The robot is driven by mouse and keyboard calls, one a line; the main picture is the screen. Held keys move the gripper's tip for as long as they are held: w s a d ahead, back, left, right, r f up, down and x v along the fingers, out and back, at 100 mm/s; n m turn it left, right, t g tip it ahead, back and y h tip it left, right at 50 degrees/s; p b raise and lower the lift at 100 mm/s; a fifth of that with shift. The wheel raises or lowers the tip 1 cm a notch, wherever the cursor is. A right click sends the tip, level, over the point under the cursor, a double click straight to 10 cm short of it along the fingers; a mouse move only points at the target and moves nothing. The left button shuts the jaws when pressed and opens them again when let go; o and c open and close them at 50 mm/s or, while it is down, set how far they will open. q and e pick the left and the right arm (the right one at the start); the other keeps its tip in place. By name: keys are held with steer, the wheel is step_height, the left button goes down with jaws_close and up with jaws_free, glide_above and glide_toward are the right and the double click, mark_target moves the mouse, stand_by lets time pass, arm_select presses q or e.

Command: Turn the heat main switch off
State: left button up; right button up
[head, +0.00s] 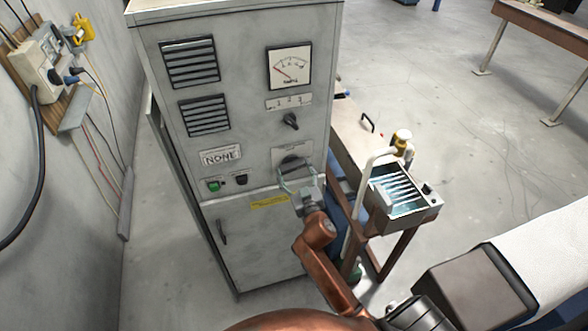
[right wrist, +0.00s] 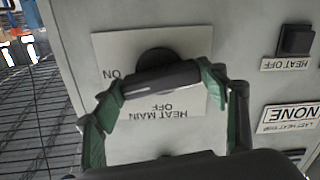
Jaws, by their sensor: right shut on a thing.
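The heat main switch (head: 291,162) is a dark round knob with a bar handle on a white plate (head: 303,149) on the grey cabinet's front. In the right wrist view the switch (right wrist: 155,78) sits above the upside-down words OFF and HEAT MAIN, with ON at the left. Its bar lies nearly level in that picture, left end slightly lower. My right gripper (head: 299,184) is at the switch, its green fingertips closed on the two ends of the bar, as the right wrist view (right wrist: 160,90) shows. My left gripper is out of view.
The cabinet (head: 240,130) also carries a dial gauge (head: 289,67), another dark knob (head: 291,121), a green button (head: 214,185) and a black HEAT OFF button (right wrist: 296,40). A cart with a grey box (head: 405,200) stands close on the right. Open floor lies beyond.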

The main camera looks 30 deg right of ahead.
steer(key=n+p, duration=0.1)
steer(key=n, duration=0.2)
steer(key=shift+n, duration=0.4)
steer(key=n+p, duration=0.1)
steer(key=n, duration=0.3)
steer(key=shift+n, duration=0.3)
steer(key=n+p, duration=0.1)
steer(key=n, duration=0.2)
steer(key=shift+n+p, duration=0.5)
steer(key=shift+n, duration=1.6)
steer(key=o, duration=1.2)
steer(key=shift+c, duration=0.2)
steer(key=shift+s, duration=0.15)
steer(key=v, duration=1.1)
steer(key=shift+s, duration=0.35)
